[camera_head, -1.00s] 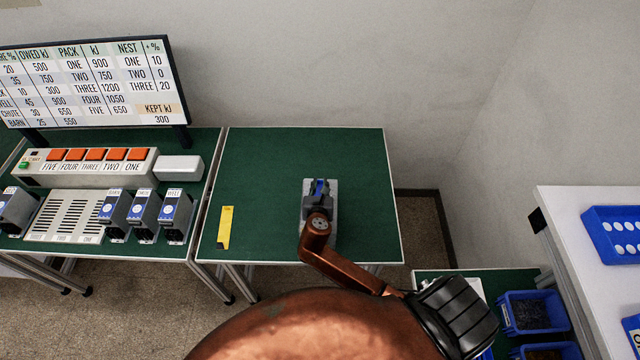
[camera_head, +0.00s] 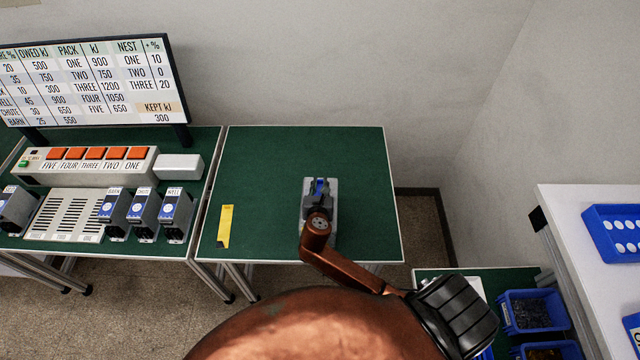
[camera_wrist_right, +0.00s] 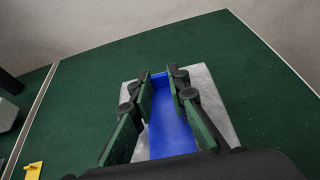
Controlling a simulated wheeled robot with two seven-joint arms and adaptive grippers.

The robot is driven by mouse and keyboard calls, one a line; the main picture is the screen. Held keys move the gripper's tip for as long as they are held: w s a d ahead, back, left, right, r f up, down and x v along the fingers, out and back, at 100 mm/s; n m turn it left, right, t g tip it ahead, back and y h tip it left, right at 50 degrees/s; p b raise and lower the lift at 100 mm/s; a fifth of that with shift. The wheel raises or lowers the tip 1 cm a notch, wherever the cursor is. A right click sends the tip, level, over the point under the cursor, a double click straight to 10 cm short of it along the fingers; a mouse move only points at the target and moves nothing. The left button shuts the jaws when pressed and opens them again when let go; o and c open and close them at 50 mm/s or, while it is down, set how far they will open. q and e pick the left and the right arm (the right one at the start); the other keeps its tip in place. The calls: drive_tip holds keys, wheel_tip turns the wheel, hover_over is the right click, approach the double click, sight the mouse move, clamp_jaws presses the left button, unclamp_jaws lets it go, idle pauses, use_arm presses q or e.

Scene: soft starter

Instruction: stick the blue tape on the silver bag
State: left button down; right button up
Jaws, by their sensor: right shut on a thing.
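The silver bag (camera_head: 332,208) lies flat on the green table, mostly covered by my right arm and gripper in the head view. It shows as a grey sheet in the right wrist view (camera_wrist_right: 214,98). The blue tape (camera_wrist_right: 168,122) is a blue strip between the fingers of my right gripper (camera_wrist_right: 163,90), which is shut on it over the bag. In the head view a bit of blue (camera_head: 320,187) shows at the right gripper (camera_head: 319,190). I cannot tell whether the tape touches the bag. My left gripper is not in view.
A yellow object (camera_head: 225,226) lies on the green table (camera_head: 270,170) to the left, with bare table around it. A left table carries a button box (camera_head: 90,167), a white box (camera_head: 180,167) and several blue-grey units (camera_head: 145,213). Blue bins (camera_head: 528,312) stand at the right.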

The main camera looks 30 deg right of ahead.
drive_tip(key=shift+f, duration=0.15)
drive_tip(key=o, duration=0.9)
drive_tip(key=shift+s+f, duration=0.1)
drive_tip(key=v, duration=1.2)
drive_tip(key=shift+r, duration=0.2)
